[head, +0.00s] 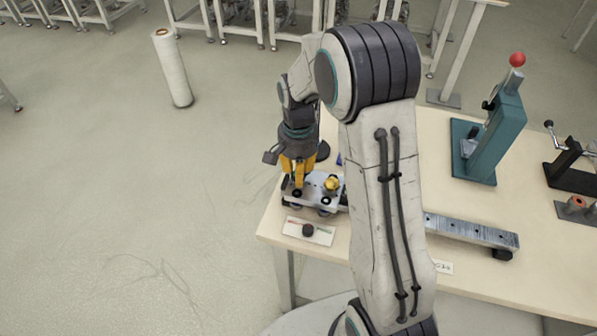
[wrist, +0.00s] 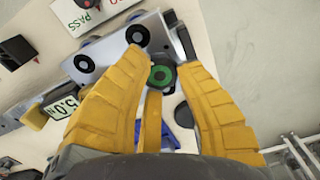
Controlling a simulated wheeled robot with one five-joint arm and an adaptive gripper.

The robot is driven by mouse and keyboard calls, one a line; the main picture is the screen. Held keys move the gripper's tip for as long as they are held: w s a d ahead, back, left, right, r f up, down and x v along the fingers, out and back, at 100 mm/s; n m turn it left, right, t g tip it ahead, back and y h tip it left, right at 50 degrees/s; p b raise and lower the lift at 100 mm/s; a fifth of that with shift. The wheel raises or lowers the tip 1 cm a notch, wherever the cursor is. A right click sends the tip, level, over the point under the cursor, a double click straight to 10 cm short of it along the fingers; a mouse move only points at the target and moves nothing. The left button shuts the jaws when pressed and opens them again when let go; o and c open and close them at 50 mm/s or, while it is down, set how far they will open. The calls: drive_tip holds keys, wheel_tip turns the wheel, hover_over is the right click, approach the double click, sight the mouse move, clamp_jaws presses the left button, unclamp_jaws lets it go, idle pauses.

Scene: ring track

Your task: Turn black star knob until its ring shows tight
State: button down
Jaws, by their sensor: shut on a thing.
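The black star knob (wrist: 160,90) shows in the wrist view between my fingertips, with a green ring around its dark centre. Its star outline is largely hidden by the fingers. In the head view my gripper (head: 297,182) points down at the left end of the silver carriage (head: 318,189). There the fingers hide the knob. The carriage also shows in the wrist view (wrist: 112,47), with black round parts on it.
A PASS card (head: 320,234) with a black knob (head: 308,230) lies at the table's front left. A yellow knob (head: 332,183) is right of my fingers. A rail (head: 470,230) extends right. A teal press (head: 492,135) stands farther right. Open floor lies left of the table.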

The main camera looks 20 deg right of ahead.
drive_tip(key=shift+f+m, duration=0.1)
drive_tip(key=shift+m, duration=0.3)
drive_tip(key=c, duration=0.8)
unclamp_jaws()
wheel_tip(320, 180, up, 12)
idle(0.4)
idle(0.4)
